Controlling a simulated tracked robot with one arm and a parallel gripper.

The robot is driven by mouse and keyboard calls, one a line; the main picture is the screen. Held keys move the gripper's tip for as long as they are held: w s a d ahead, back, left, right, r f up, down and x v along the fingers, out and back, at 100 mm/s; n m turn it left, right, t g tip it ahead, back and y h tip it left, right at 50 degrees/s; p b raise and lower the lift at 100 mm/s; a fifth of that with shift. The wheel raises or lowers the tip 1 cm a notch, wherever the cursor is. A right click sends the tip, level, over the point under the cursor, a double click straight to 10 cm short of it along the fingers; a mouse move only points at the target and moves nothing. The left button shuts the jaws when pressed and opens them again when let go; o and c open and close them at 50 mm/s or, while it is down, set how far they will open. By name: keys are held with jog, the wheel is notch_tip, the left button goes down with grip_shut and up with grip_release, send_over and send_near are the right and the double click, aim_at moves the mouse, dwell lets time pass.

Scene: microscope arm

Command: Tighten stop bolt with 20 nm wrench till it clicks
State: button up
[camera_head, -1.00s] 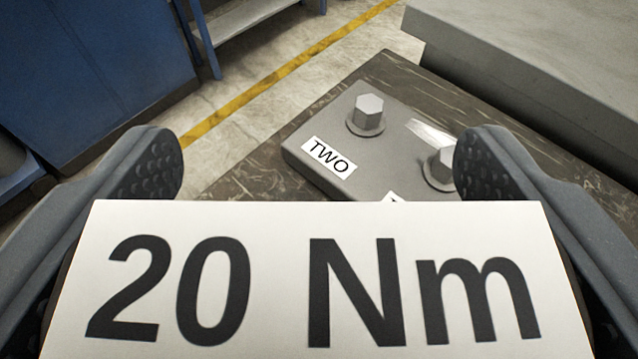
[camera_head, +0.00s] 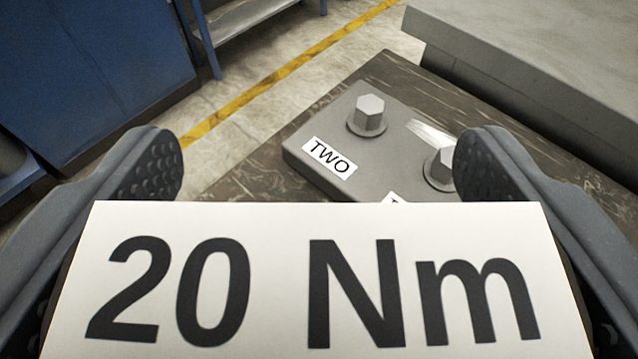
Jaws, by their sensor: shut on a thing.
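The wrench's white "20 Nm" label (camera_head: 318,280) fills the lower middle of the view. My gripper (camera_head: 318,170) has a dark finger on each side of it and is shut on the wrench. The rest of the wrench is hidden. Beyond it lies a grey metal plate (camera_head: 385,160) with two hex bolts. One bolt (camera_head: 368,114) stands beside a label "TWO" (camera_head: 330,157). The other bolt (camera_head: 441,167) is partly behind the right finger, with a second label mostly hidden below it. I cannot tell from the labels which is the stop bolt. The wrench is apart from the visible bolts.
The plate lies on a dark scratched surface (camera_head: 258,172). A large grey block (camera_head: 530,70) stands at the upper right. A blue cabinet (camera_head: 90,70) and a blue-framed shelf (camera_head: 235,20) are at the upper left. A yellow line (camera_head: 290,68) crosses the floor.

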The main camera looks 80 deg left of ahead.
jog(key=shift+f, duration=1.55)
jog(key=shift+w+m+t+h+b, duration=0.1)
jog(key=shift+m+t+h+b, duration=0.2)
jog(key=shift+m+t+b, duration=0.8)
jog(key=shift+n, duration=0.3)
jog(key=shift+w+d+r+m+t+h, duration=0.1)
jog(key=shift+m+t+h, duration=0.2)
jog(key=shift+m+t, duration=0.2)
jog(key=shift+w+m+t+h+p, duration=0.1)
jog(key=shift+m+t+h+p, duration=0.45)
jog(key=shift+p, duration=0.65)
jog(key=shift+r+m+t+p, duration=0.1)
jog(key=shift+m+t+p, duration=0.35)
jog(key=shift+p, duration=0.95)
jog(key=shift+m+t+h+p, duration=0.3)
jog(key=shift+h+p, duration=0.05)
jog(key=shift+p, duration=0.75)
jog(key=shift+w+r+m+t+h+p, duration=0.1)
jog(key=shift+m+t+h+p, duration=0.4)
jog(key=shift+p, duration=2)
